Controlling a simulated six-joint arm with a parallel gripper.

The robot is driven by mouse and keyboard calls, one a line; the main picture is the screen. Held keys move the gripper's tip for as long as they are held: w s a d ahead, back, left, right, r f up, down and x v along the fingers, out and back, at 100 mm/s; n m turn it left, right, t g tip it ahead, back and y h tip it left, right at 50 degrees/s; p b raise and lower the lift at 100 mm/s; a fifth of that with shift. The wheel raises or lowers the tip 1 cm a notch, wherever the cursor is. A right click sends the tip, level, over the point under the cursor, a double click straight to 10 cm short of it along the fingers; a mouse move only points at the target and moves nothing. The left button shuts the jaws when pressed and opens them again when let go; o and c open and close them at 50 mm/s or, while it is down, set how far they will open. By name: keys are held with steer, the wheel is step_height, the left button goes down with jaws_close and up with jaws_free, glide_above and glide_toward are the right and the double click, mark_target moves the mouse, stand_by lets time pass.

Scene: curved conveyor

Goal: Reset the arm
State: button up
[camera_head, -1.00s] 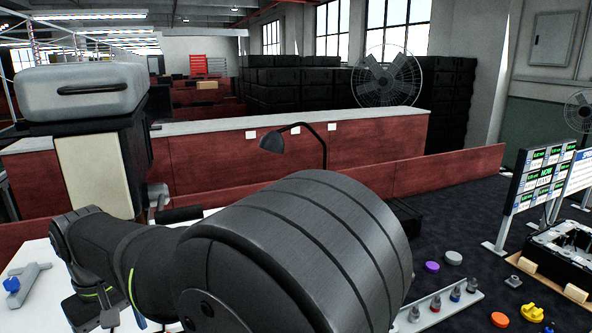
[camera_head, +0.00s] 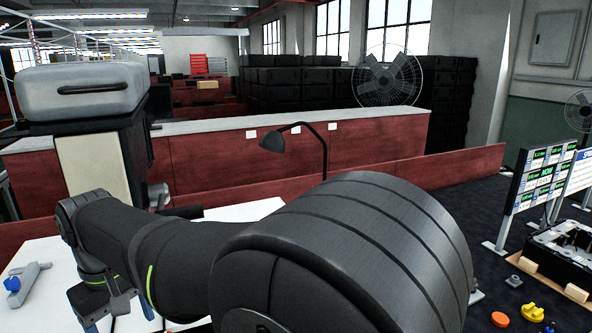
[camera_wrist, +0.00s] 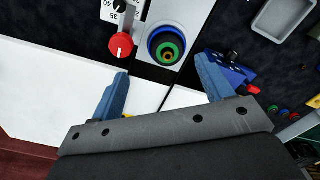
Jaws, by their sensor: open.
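My arm stretches across the lower middle of the head view. My gripper (camera_wrist: 163,68) shows in the wrist view with its two blue fingers spread wide and nothing between them. The fingers hang above a white surface (camera_wrist: 45,100) and a dark area. Beyond the fingertips are a red knob (camera_wrist: 121,46) on a white dial panel and a round part with blue, green and orange rings (camera_wrist: 166,46). In the head view the gripper's end is mostly cut off at the lower left, so its fingers cannot be made out clearly there.
A blue device with a red tip (camera_wrist: 232,72) lies beside the right finger. A grey tray (camera_wrist: 283,28) is at the upper right. In the head view, a desk lamp (camera_head: 272,142), display boards (camera_head: 541,178) and a black housing (camera_head: 567,252) stand beyond or right of my arm.

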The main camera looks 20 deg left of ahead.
steer(key=w+d+n, duration=0.1)
steer(key=d, duration=1.1)
steer(key=w+d+r, duration=0.3)
steer(key=w, duration=0.4)
steer(key=w+d+r, duration=0.3)
steer(key=w, duration=0.4)
steer(key=shift+r, duration=0.25)
steer(key=shift+a, duration=0.1)
stand_by(0.5)
